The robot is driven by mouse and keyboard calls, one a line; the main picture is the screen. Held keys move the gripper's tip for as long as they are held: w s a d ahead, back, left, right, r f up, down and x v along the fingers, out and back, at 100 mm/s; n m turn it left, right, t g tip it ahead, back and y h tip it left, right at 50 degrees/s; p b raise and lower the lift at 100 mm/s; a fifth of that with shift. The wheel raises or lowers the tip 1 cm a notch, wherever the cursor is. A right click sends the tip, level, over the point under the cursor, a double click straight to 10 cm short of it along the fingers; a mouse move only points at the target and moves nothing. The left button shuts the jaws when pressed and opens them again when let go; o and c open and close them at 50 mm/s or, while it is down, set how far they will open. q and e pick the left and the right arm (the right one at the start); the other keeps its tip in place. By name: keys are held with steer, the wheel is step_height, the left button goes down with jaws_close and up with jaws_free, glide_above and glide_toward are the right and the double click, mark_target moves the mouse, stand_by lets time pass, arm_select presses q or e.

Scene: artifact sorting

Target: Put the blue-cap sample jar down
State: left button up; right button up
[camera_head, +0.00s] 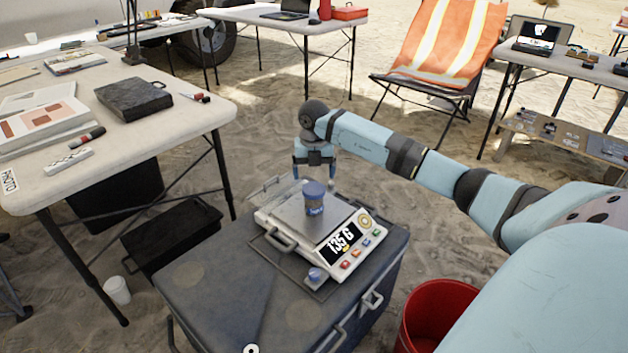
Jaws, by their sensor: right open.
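The blue-cap sample jar (315,201) stands upright on the metal pan of the white scale (354,258). The scale's display appears to read 135 G. The scale sits on a dark grey case (220,285). My right gripper (316,171) is open just above and behind the jar, its fingers pointing down. I cannot tell from this view whether a finger still touches the cap. A small blue-topped item (314,276) is at the scale's front left corner. My left gripper is not in view.
A white table (190,122) with a black case (133,97) and papers is on the left. A red bucket (436,303) stands right of the grey case. A folding chair with an orange vest (445,40) is behind. A white cup (117,290) stands on the sand.

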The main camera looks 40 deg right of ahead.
step_height(320, 180, up, 2)
steer(key=shift+r, duration=0.2)
steer(key=s+a+f+n+y, duration=0.1)
steer(key=a+f+y, duration=0.15)
steer(key=a, duration=0.55)
steer(key=s+a+f+n+y, duration=0.1)
steer(key=a+f+n+y, duration=0.15)
steer(key=a, duration=0.45)
steer(key=s+a+r+t+y, duration=0.15)
steer(key=s+a+y, duration=0.3)
steer(key=a, duration=0.55)
steer(key=s+a+r+y, duration=0.25)
steer(key=a+y, duration=0.25)
steer(key=a, duration=0.4)
steer(key=s+a+r+m+t+y, duration=0.6)
steer(key=s+a+r+m+t, duration=0.1)
steer(key=r+m+t, duration=0.15)
steer(key=s+m+t+h, duration=0.5)
steer(key=s+m+h, duration=0.3)
steer(key=m, duration=1.1)
steer(key=h, duration=0.3)
steer(key=shift+s+d+f+t, duration=0.2)
steer(key=shift+s+f+t, duration=0.2)
